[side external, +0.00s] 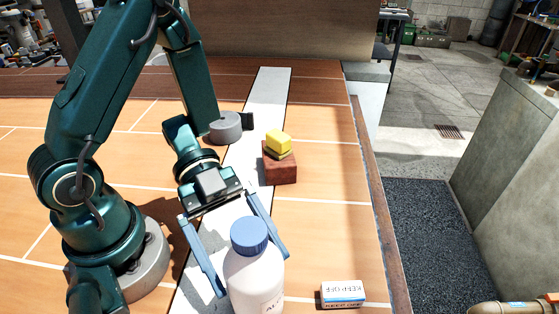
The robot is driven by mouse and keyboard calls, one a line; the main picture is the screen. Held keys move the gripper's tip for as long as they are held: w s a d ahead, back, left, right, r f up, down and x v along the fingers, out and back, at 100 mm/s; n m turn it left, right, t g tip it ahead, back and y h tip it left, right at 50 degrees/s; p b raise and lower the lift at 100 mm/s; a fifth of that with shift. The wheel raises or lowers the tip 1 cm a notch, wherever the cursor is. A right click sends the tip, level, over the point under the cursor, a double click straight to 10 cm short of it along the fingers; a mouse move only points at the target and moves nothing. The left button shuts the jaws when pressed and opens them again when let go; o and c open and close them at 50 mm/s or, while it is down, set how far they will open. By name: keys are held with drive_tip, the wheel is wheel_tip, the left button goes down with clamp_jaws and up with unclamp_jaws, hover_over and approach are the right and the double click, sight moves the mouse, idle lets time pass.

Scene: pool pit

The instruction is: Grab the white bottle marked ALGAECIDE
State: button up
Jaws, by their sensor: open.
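The white bottle (252,279) with a blue cap stands upright at the front centre of the side external view. Its lower part is cut off by the picture's bottom edge, and only the start of its label, "AL", can be read. My gripper (236,250) is open and tilted downward, with one blue finger left of the bottle and the other to its right. The fingers appear to be behind or around the bottle's upper part; I cannot tell whether they touch it.
A small white and blue box (342,294) marked KEEP OFF lies right of the bottle. Behind, a yellow block (279,141) sits on a red-brown brick (279,166), near a grey round weight (225,127). The wooden surface (335,230) ends at a right edge above a dark mat.

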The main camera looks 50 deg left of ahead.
sight(271, 307)
drive_tip(key=shift+f+x, duration=0.1)
drive_tip(key=shift+x, duration=1.5)
drive_tip(key=shift+f+x, duration=0.15)
drive_tip(key=shift+x, duration=1.45)
drive_tip(key=shift+a+r, duration=0.1)
clamp_jaws()
drive_tip(key=shift+r, duration=0.2)
